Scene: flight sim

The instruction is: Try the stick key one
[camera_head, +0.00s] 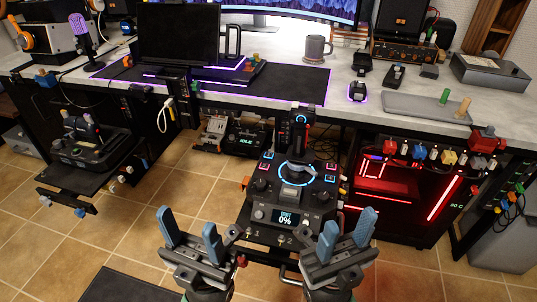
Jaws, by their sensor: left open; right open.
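A black flight stick (299,130) stands upright on a dark control base (258,213) at the middle of the picture, below the desk. The base has a glowing blue ring, small lit square keys (330,179) on both sides, and a screen (285,218) reading 0%. I cannot tell which key is number one. My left gripper (189,234) is open and empty, in front and left of the base. My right gripper (346,236) is open and empty, near the base's front right corner. Neither visibly touches the stick.
A grey desk (345,90) spans the back, with a dark monitor (178,35), a mug (317,48) and a tray (428,106). A throttle unit (85,140) sits on a low shelf at left. A red-lit computer case (400,195) stands at right. Tiled floor lies open at left.

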